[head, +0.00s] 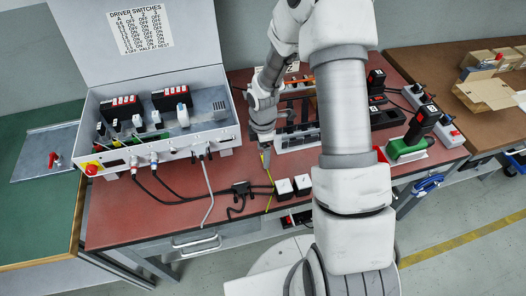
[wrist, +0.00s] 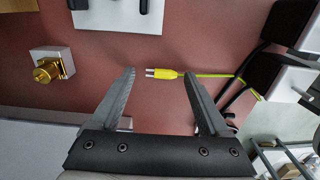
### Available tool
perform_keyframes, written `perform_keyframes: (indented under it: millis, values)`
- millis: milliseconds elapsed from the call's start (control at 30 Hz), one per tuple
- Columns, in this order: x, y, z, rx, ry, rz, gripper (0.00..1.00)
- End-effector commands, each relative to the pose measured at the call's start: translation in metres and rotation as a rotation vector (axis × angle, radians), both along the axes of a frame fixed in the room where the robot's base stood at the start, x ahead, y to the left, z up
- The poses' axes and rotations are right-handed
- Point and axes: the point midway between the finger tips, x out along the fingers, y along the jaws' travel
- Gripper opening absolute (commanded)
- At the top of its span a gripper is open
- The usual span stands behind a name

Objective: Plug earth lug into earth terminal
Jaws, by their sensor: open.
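The earth lug (wrist: 167,73) is a yellow plug with a pale forked tip pointing left, on a green-yellow lead running off to the right in the wrist view. It lies over the red bench top between the tips of my gripper (wrist: 159,73), whose two fingers are apart and hold nothing. Whether either finger touches the lug I cannot tell. A brass knob on a pale square block (wrist: 50,66), apparently the earth terminal, is left of my gripper. In the head view my gripper (head: 265,148) points down at the bench, and the yellow lead (head: 270,187) shows below it.
An open grey cabinet (head: 215,135) with plugged cables stands to the left. Black cables cross the front of the bench. Small white-topped boxes (head: 284,187) sit right of the lead.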

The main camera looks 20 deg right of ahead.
Motion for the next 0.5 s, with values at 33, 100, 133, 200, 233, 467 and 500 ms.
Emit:
perform_keyframes:
  millis: [33,100,133,200,233,467,500]
  values:
    - [0.000,0.000,0.002,0.000,-0.001,0.000,0.79]
    - [0.000,0.000,0.008,0.000,-0.001,-0.001,0.79]
    - [0.001,0.000,0.012,0.000,-0.002,-0.001,0.79]
    - [0.001,0.000,0.024,0.001,-0.004,0.000,0.79]
    - [0.001,0.000,0.030,0.000,-0.004,-0.001,0.79]
    - [0.001,-0.001,0.087,0.000,-0.005,-0.002,0.79]
    - [0.001,-0.001,0.097,-0.001,-0.005,-0.002,0.79]
